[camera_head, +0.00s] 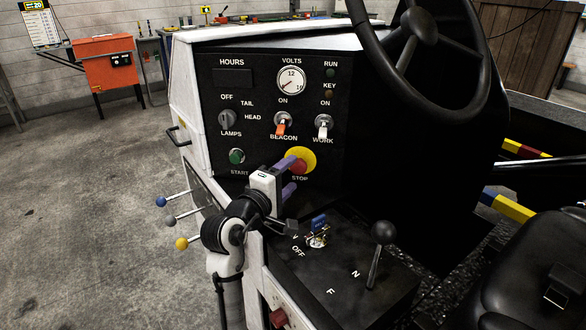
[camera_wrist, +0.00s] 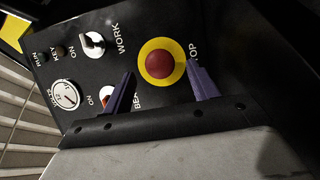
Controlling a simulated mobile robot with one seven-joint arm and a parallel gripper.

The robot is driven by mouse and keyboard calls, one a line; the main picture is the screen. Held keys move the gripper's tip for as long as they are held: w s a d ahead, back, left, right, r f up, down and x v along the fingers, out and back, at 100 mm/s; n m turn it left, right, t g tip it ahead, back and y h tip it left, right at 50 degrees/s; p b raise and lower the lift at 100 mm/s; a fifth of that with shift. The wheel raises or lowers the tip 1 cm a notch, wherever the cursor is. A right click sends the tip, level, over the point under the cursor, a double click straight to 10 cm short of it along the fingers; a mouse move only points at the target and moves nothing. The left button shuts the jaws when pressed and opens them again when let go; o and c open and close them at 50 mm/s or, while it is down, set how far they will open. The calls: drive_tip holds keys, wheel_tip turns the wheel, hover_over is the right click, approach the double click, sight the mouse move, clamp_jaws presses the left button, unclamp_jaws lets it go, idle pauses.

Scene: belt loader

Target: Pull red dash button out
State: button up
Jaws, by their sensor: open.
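The red dash button (camera_head: 299,166) is a round red knob on a yellow disc, above the STOP label on the black dash panel. In the wrist view the red button (camera_wrist: 160,64) shows whole, between and beyond my two purple fingertips. My gripper (camera_head: 290,178) is in front of the panel, just below and left of the button in the head view. It also shows in the wrist view (camera_wrist: 160,78), with its fingers apart and nothing between them. The fingers partly cover the button's lower left in the head view. I cannot tell whether a finger touches it.
A green START button (camera_head: 237,156), an orange BEACON switch (camera_head: 281,127) and a white WORK switch (camera_head: 323,127) share the panel. A steering wheel (camera_head: 424,45) overhangs at upper right. A blue key (camera_head: 319,222) and a black lever (camera_head: 378,250) stand on the console below.

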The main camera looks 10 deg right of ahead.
drive_tip(key=shift+x, duration=1.3)
clamp_jaws()
drive_tip(key=shift+s+a+r+p, duration=0.1)
drive_tip(key=shift+s+a+p, duration=0.25)
drive_tip(key=shift+s+p, duration=0.45)
drive_tip(key=shift+f, duration=0.2)
